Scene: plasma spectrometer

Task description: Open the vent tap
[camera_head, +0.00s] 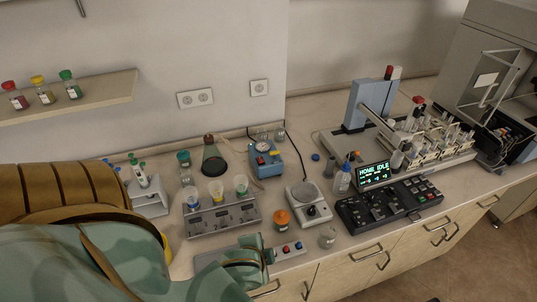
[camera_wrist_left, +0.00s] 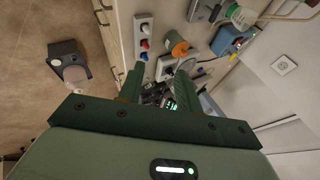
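Tubing runs near both. I cannot make out for sure which part is the vent tap. The blue box also shows at upper right in the left wrist view (camera_wrist_left: 232,40). My left gripper (camera_wrist_left: 158,76) is open and empty, its fingers apart, in front of the bench edge. In the head view my arm covers the lower left and its fingers are unclear. My right gripper is not in view.
A small switch box (camera_head: 289,251) with coloured knobs and an orange-lidded jar (camera_head: 282,218) are near my left gripper. A balance (camera_head: 308,203), a wash bottle (camera_head: 342,180), a rack with several cups (camera_head: 222,219) and a black control panel (camera_head: 390,203) crowd the bench.

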